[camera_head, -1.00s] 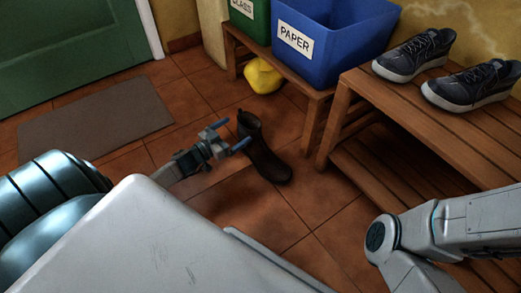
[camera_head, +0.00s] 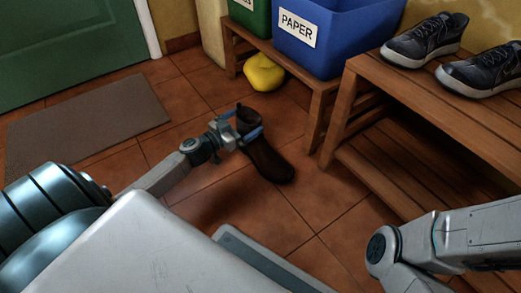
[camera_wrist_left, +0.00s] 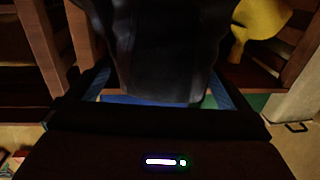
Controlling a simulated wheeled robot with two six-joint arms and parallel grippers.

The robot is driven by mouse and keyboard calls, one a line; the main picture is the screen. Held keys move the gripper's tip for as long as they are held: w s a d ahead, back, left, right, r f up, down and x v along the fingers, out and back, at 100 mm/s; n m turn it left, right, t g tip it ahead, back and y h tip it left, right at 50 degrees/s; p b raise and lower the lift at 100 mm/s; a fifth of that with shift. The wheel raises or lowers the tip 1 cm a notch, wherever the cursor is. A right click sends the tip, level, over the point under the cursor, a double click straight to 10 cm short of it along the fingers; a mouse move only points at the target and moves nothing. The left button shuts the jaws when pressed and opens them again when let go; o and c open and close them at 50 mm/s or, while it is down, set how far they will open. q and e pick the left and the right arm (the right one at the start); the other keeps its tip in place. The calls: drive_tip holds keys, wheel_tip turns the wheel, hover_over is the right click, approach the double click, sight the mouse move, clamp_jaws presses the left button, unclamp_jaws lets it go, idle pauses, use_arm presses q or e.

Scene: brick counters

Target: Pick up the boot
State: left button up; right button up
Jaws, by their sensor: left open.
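The dark brown boot (camera_head: 270,163) stands on the tiled floor, its toe pointing to the lower right. My left gripper (camera_head: 247,121) is open at the top of the boot's shaft, with one blue finger on each side of it. In the left wrist view the dark boot (camera_wrist_left: 165,50) fills the middle between the two fingers. I cannot tell whether either finger touches it. Of my right arm only links show at the lower right; its gripper is out of view.
A wooden rack (camera_head: 440,120) with dark sneakers (camera_head: 427,40) stands at the right. A low bench (camera_head: 318,95) behind the boot bears a blue paper bin (camera_head: 335,45) and a green bin (camera_head: 250,14). A yellow object (camera_head: 264,73) lies under the bench. A mat (camera_head: 90,118) lies at the left.

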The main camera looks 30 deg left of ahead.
sight(254, 117)
use_arm(q)
drive_tip(key=p+x, duration=0.1)
drive_tip(key=x, duration=0.3)
drive_tip(key=shift+a+f, duration=0.1)
drive_tip(key=shift+f, duration=0.05)
drive_tip(key=c, duration=1.3)
